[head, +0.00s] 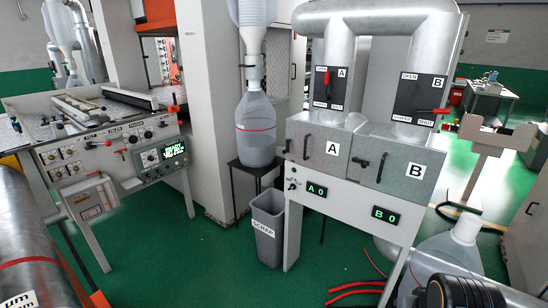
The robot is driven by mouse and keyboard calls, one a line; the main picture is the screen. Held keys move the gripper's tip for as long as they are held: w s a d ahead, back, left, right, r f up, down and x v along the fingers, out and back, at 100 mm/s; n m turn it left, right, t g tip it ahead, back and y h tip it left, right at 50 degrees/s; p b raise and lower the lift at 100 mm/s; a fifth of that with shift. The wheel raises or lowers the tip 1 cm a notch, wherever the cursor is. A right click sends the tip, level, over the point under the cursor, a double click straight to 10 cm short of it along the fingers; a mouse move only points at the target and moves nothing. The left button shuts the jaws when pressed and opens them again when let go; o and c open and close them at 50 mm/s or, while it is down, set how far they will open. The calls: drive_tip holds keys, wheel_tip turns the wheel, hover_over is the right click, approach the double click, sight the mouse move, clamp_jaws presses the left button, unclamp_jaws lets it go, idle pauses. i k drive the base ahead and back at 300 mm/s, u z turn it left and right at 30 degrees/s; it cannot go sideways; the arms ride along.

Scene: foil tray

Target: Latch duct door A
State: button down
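Duct door A (322,166) is the left grey metal door on the front of the duct box and carries a white "A" label. It looks closed, lying about flush with the box. It has an upright dark bar handle (306,147). A small dark latch (288,147) sits at its left edge; its exact turn is too small to tell. Duct door B (405,180) is to its right, with its own dark latch (362,163) and bar handle (381,167). My gripper is not in view.
Above are damper panel A (318,91), its red handle upright, and panel B (406,99), its red handle sideways. Displays read A0 (317,190) and B0 (386,215). A scrap bin (266,228) stands below left.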

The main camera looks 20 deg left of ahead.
sight(287, 151)
drive_tip(key=u, duration=0.9)
drive_tip(key=i, duration=0.95)
drive_tip(key=u, duration=1.15)
drive_tip(key=i, duration=1.1)
drive_tip(key=z, duration=0.45)
drive_tip(key=i, duration=0.95)
drive_tip(key=z, duration=0.45)
